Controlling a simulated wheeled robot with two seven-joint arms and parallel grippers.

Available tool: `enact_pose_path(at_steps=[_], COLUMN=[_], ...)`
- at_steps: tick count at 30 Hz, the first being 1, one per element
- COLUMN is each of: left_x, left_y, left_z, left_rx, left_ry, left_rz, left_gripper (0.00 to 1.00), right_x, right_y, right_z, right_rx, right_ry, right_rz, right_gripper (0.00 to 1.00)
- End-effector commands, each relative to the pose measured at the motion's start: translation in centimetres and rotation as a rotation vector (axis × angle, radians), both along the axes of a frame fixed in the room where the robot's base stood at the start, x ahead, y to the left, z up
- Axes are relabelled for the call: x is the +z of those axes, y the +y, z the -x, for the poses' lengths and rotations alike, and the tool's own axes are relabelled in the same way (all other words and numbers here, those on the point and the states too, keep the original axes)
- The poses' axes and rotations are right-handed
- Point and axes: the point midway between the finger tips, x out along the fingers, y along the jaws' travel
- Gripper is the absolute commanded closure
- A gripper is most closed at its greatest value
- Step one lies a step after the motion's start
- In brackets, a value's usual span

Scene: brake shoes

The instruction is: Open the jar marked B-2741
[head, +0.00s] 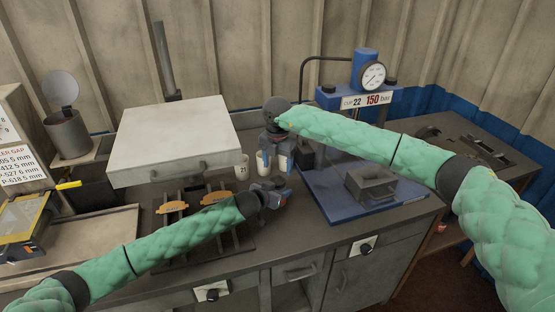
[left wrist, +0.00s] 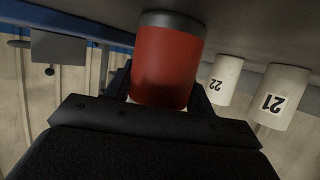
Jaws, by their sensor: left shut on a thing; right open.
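A red cylinder with a dark band (left wrist: 168,62), likely the jar, sits between the fingers of my left gripper in the left wrist view. That view is upside down, and the dark end is by the worktop. No B-2741 marking can be read. My left gripper (head: 277,197) is shut on the red cylinder, low over the front of the bench; its arm and fingers mostly hide the cylinder in the head view. My right gripper (head: 276,152) is open, pointing down just behind and above the left one, close to the white cups.
White cups stand behind the left gripper, marked 21 (head: 242,168) and 22 (head: 262,163). A blue press (head: 330,192) with a gauge stands right. A pale box (head: 172,135) and a dark rack with tan brake shoes (head: 173,207) are left. Front worktop edge is close.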

Motion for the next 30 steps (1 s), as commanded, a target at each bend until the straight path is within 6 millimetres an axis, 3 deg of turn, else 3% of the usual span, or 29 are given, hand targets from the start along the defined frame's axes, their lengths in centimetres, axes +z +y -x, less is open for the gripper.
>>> enact_pose_path(at_steps=[10, 21, 22, 28, 30], left_x=[0.1, 0.1, 0.1, 0.1, 0.1], left_y=[0.0, 0.0, 0.0, 0.0, 0.0], left_z=[0.0, 0.0, 0.0, 0.0, 0.0], left_rx=[0.0, 0.0, 0.0, 0.0, 0.0], left_ry=[-0.001, -0.001, -0.001, -0.001, -0.001], left_rz=[0.001, 0.001, 0.001, 0.001, 0.001], left_gripper=[1.0, 1.0, 1.0, 1.0, 1.0], right_x=[-4.7, -5.6, -5.7, -5.6, -5.6], right_y=[0.0, 0.0, 0.0, 0.0, 0.0], right_z=[0.1, 0.0, 0.0, 0.0, 0.0], right_rx=[0.001, 0.001, 0.001, 0.002, 0.002], right_ry=[0.002, 0.0, 0.0, 0.0, 0.0], right_rz=[0.001, 0.0, 0.0, 0.0, 0.0], right_gripper=[0.33, 0.33, 0.35, 0.74, 0.78])
